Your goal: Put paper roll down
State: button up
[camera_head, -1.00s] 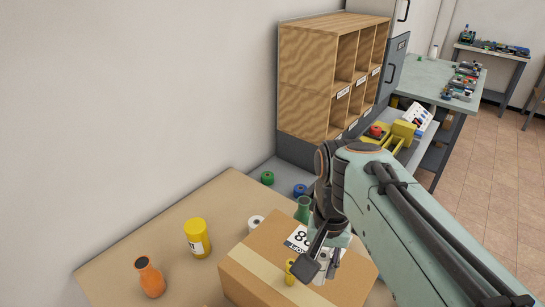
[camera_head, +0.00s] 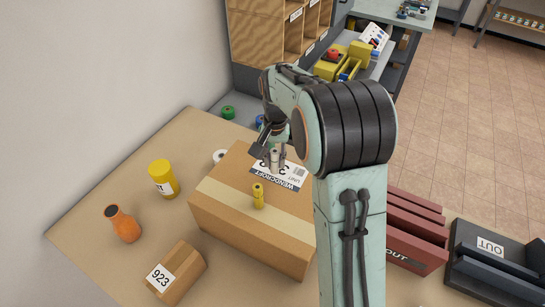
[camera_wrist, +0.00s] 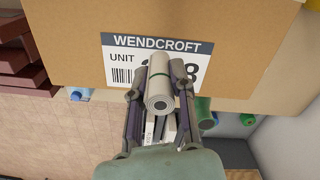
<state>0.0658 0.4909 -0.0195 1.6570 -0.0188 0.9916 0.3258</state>
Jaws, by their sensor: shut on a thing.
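The label (camera_head: 287,177) reads WENDCROFT and is partly hidden by the roll and fingers. I cannot tell whether the roll touches the box.
A small yellow piece (camera_head: 258,196) stands on the box. Dark red trays (camera_head: 415,235) stand right. The table's left part has bare room.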

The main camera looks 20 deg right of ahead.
jog(key=shift+f, duration=0.8)
jog(key=shift+f, duration=0.2)
jog(key=o, duration=0.8)
jog(key=shift+r, duration=0.1)
